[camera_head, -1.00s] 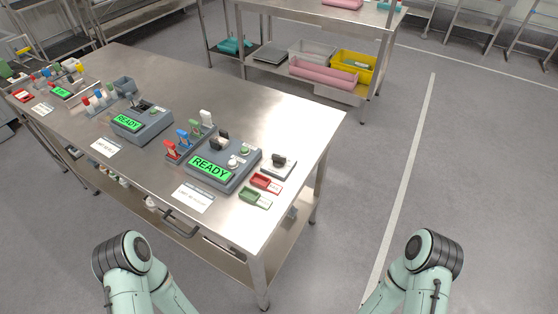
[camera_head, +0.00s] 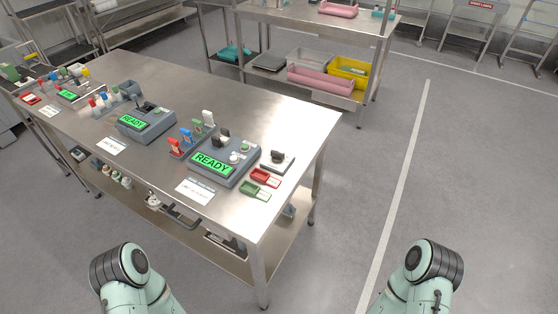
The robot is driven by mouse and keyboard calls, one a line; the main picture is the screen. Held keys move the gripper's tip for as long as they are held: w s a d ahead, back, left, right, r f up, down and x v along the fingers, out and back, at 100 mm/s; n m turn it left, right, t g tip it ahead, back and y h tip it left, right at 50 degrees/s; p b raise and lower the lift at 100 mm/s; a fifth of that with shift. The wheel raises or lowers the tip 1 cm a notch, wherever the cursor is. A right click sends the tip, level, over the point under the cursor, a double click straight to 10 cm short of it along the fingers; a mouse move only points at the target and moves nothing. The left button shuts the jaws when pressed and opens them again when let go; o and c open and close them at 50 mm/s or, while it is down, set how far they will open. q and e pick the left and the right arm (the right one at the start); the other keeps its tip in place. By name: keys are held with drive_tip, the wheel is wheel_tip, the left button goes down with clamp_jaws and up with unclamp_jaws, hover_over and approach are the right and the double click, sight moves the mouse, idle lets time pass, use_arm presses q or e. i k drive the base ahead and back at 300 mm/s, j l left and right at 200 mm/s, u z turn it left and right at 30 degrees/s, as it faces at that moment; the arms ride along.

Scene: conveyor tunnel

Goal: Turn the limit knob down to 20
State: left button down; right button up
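Two grey consoles with green READY screens stand on the steel table, one nearer (camera_head: 229,166) and one farther left (camera_head: 147,122). The nearer console has a dark knob (camera_head: 221,136) at its back, plus small light buttons. A separate light plate with a dark knob (camera_head: 277,159) sits just right of it. Which knob is the limit knob, and its setting, are too small to read. My left and right arms show only as pale green links at the bottom edge. Both grippers are out of view, and nothing of mine touches the consoles.
The steel table (camera_head: 270,109) has bare room behind the consoles. Colored switches (camera_head: 190,137) stand between the consoles. A second table with bins (camera_head: 322,79) stands behind; the floor at right is clear.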

sight(277, 157)
drive_tip(key=k+u, duration=0.2)
drive_tip(key=u, duration=0.2)
drive_tip(key=k+j+u, duration=0.1)
drive_tip(key=k+u, duration=0.25)
drive_tip(key=i+u, duration=0.1)
drive_tip(key=u, duration=1.75)
drive_tip(key=l+u, duration=0.2)
drive_tip(key=u, duration=0.15)
drive_tip(key=k+l+u, duration=0.15)
drive_tip(key=u, duration=0.2)
drive_tip(key=k+l+u, duration=0.1)
drive_tip(key=u, duration=0.25)
drive_tip(key=k+l, duration=1.5)
drive_tip(key=l, duration=0.15)
